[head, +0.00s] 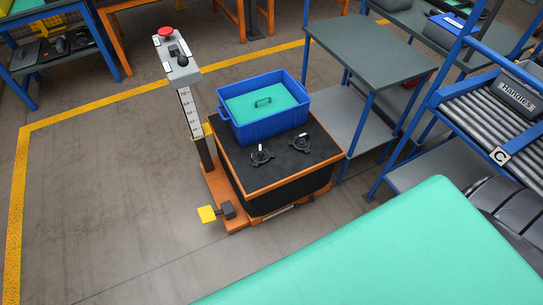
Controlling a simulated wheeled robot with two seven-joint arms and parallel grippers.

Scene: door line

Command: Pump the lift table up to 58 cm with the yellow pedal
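The lift table (318,153) stands on the floor in the middle of the head view, with a black top, orange edge, black bellows and orange base. The yellow pedal (207,214) sticks out at the base's front left corner, beside a small dark block. A post with a white scale (190,112) rises at the table's left, with a yellow mark (207,131) beside it. The scale's figures are too small to read. A grey control box (177,61) with a red button (165,31) tops the post. Neither of my grippers is in view.
A blue tub (262,128) holding a teal panel and two black parts (301,143) sit on the table top. A large teal surface (400,260) fills the lower right. A grey bench (365,52) and roller rack (485,105) stand right. Floor left of the pedal is clear.

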